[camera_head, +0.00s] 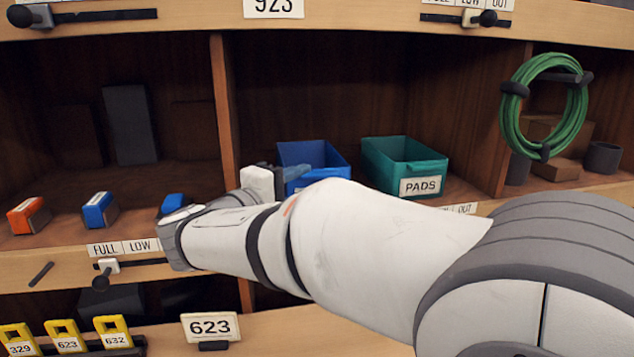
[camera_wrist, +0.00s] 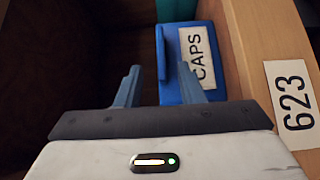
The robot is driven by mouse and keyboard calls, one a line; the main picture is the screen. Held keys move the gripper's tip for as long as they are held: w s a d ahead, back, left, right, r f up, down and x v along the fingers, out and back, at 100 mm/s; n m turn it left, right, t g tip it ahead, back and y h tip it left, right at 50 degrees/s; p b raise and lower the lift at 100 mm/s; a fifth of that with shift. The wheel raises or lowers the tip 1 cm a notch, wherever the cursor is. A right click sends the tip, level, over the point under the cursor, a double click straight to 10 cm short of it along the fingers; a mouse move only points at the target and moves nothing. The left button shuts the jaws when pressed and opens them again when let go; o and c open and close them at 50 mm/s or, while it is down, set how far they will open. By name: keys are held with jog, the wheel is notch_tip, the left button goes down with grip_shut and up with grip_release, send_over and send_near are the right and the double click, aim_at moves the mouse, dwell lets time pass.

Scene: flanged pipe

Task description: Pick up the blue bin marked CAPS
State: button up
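The blue bin marked CAPS (camera_head: 316,155) stands on the shelf in the middle bay, partly hidden behind my arm in the head view. In the wrist view the blue bin (camera_wrist: 172,38) shows its front with the white CAPS label, turned sideways. My gripper (camera_wrist: 156,74) is open, its two grey-blue fingers spread apart. The right finger overlaps the bin's label in the picture, and the left finger lies over the dark space left of the bin. I cannot tell whether either finger touches the bin. In the head view my gripper (camera_head: 282,176) is at the bin's front left.
A green bin marked PADS (camera_head: 404,165) stands just right of the blue bin. A wooden divider (camera_head: 228,110) rises to the left. Orange (camera_head: 29,215) and blue (camera_head: 99,210) small boxes sit in the left bay. A green hose coil (camera_head: 546,105) hangs at right.

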aim_at(319, 177)
jog(key=x, duration=0.5)
jog(key=shift+s+d, duration=0.1)
jog(key=shift+d, duration=0.2)
jog(key=shift+c, duration=0.2)
grip_shut()
